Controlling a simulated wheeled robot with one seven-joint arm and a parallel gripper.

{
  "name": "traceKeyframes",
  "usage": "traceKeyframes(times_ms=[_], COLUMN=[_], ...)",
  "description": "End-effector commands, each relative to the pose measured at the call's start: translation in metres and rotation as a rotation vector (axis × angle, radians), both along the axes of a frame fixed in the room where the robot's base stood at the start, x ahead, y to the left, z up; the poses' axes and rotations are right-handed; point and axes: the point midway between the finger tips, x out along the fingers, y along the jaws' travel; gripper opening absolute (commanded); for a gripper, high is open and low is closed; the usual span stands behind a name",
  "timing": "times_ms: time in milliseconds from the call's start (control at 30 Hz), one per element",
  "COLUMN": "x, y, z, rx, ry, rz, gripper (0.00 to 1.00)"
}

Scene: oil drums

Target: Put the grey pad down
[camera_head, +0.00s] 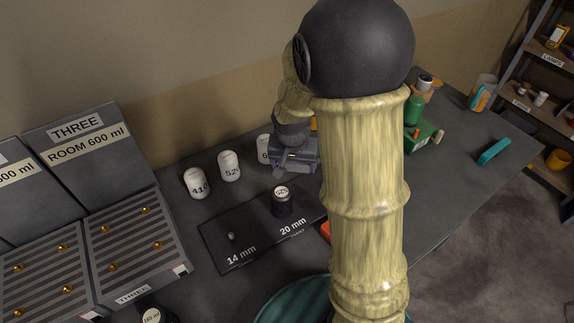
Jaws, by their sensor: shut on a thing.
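My gripper (281,168) hangs over the dark table at the back, beside the white numbered bottles and behind the black plate. It is shut. The grey pad between its fingers is small and grey against the grey gripper, so its outline is hard to make out. It appears held above the table, and the gap beneath it cannot be judged. My large pale arm hides the middle of the table to the right of the gripper.
White bottles (229,166) stand left of my gripper. A black plate (225,236) marked 14 mm and 20 mm bears a black labelled cylinder (282,201). Ribbed trays (135,250) with brass knobs lie left. A green box (420,137) and teal object (494,151) are right; table between them is bare.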

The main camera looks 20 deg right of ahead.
Motion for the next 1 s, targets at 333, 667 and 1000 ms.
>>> traceKeyframes(times_ms=[333, 667, 1000], x=[0.0, 0.001, 0.001], y=[0.006, 0.005, 0.004], z=[0.001, 0.017, 0.054], rx=[0.0, 0.0, 0.0], ry=[0.0, -0.001, -0.001], rz=[0.013, 0.01, 0.007], gripper=[0.63, 0.63, 0.63])
